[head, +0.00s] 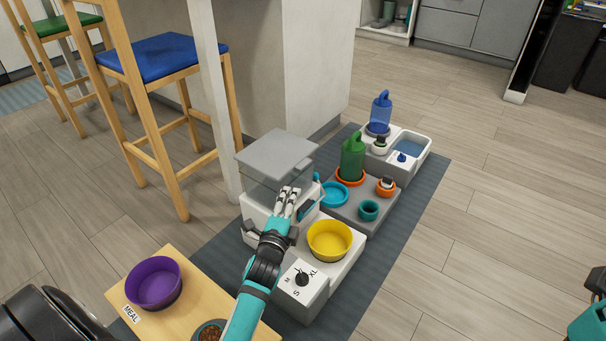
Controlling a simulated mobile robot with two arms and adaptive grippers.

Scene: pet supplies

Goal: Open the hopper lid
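The feeder's hopper (258,190) is a clear-walled box on a white body, left of the yellow bowl. Its grey lid (277,152) lies flat across the top and looks closed. My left gripper (288,193) is in front of the hopper, below the lid's near right edge. Its pale fingers point up and lie close together; whether they touch the hopper or are parted cannot be told. My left arm hides part of the feeder's white body.
A yellow bowl (329,239) and a size dial (302,280) are beside the hopper. Bowls and a green bottle (352,158) stand behind. A wooden board (180,294) with a purple bowl (153,283) is front left. A blue-seated stool (160,55) stands left. The right floor is clear.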

